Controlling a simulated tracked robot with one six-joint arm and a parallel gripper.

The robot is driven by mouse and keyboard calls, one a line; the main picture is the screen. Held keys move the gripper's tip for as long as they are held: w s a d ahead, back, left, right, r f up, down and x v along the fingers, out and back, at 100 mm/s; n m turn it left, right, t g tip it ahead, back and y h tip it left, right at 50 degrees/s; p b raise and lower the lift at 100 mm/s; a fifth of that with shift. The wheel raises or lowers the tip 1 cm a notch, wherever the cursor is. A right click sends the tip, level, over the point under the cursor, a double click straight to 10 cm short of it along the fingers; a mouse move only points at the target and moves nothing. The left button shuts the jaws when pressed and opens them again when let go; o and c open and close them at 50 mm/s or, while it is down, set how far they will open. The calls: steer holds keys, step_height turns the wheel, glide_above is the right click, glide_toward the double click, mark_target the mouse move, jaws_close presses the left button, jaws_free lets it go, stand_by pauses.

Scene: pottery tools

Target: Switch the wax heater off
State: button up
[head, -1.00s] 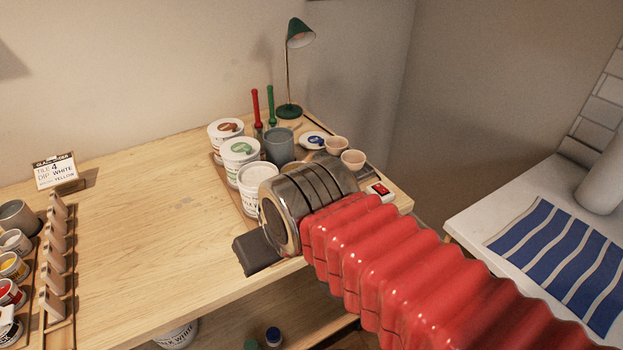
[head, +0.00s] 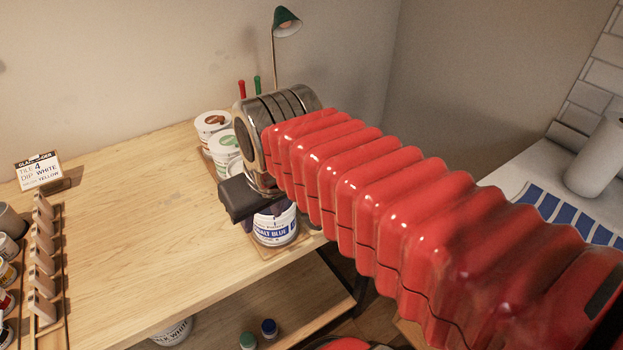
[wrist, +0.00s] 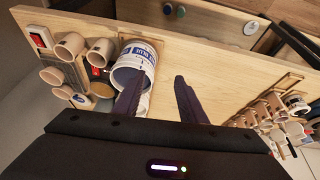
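A small white box with a red rocker switch (wrist: 38,38), which looks like the wax heater's switch, sits at the upper left corner in the wrist view. Which side of the rocker is pressed is too small to tell. Beside it is a dark grey plate (wrist: 72,74) with several small beige cups around it. In the head view my arm hides the switch and cups. My gripper (wrist: 154,88) is open and empty. Its left finger overlaps the white tub with the blue label (wrist: 134,70); contact cannot be told. The gripper also shows in the head view (head: 262,220), over that tub.
More white tubs (head: 213,124) stand behind my gripper. A green lamp (head: 286,22) and red and green handles rise at the back. A tile rack (head: 42,260) and paint pots line the left side. The middle of the wooden table (head: 140,215) is clear.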

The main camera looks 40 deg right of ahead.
steer(key=w+d+g, duration=0.2)
steer(key=w+d, duration=0.5)
steer(key=d, duration=0.3)
steer(key=w+d+g, duration=0.2)
steer(key=w+d, duration=0.5)
steer(key=d, duration=0.4)
steer(key=shift+w+f+m+g, duration=0.25)
steer(key=shift+f+m+g, duration=0.05)
steer(key=shift+d+f, duration=0.1)
step_height(320, 180, down, 14)
steer(key=shift+r, duration=0.2)
jaws_close()
